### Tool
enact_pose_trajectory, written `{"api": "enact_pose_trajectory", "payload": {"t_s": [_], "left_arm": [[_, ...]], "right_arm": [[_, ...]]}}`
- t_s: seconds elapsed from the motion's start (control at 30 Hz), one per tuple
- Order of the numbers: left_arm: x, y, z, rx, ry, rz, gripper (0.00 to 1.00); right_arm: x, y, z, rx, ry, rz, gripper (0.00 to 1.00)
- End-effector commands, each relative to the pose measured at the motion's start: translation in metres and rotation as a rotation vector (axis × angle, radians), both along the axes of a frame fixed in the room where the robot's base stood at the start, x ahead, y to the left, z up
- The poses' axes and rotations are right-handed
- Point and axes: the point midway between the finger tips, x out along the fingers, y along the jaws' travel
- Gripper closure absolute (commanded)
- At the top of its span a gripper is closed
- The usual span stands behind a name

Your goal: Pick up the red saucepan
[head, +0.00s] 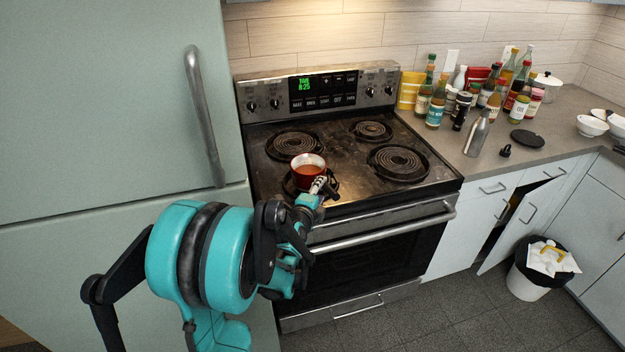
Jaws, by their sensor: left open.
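The red saucepan (307,170) stands on the front left burner of the coil stove (340,150). It is small, with a pale inside. My left gripper (322,186) is at the front right side of the pan, close to its rim. The gripper is open. Its fingers and the wrist hide part of the pan's front and any handle there. I cannot tell whether the fingers touch the pan. My right gripper is not in view.
Several bottles and jars (436,112) stand on the counter (480,165) right of the stove. A grey bottle (477,133) is nearest. The oven handle (385,226) juts out in front. The fridge (110,110) fills the left. A lower cabinet door (514,224) hangs open near a bin (526,284).

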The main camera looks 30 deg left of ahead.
Motion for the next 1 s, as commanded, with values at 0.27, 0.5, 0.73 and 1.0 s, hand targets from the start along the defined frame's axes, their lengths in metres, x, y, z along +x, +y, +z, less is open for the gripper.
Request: {"api": "enact_pose_trajectory", "payload": {"t_s": [0.27, 0.5, 0.73, 1.0], "left_arm": [[0.038, 0.008, -0.013, 0.000, 0.000, 0.000, 0.55], [0.043, 0.009, -0.012, -0.001, 0.000, 0.000, 0.55], [0.043, 0.009, -0.012, -0.001, 0.000, 0.000, 1.00], [0.043, 0.009, -0.012, 0.000, -0.001, 0.000, 1.00]], "right_arm": [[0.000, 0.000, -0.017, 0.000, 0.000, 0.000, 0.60], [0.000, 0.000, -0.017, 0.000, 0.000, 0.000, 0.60], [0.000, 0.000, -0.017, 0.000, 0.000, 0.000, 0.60], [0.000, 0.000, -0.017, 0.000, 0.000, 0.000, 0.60]]}}
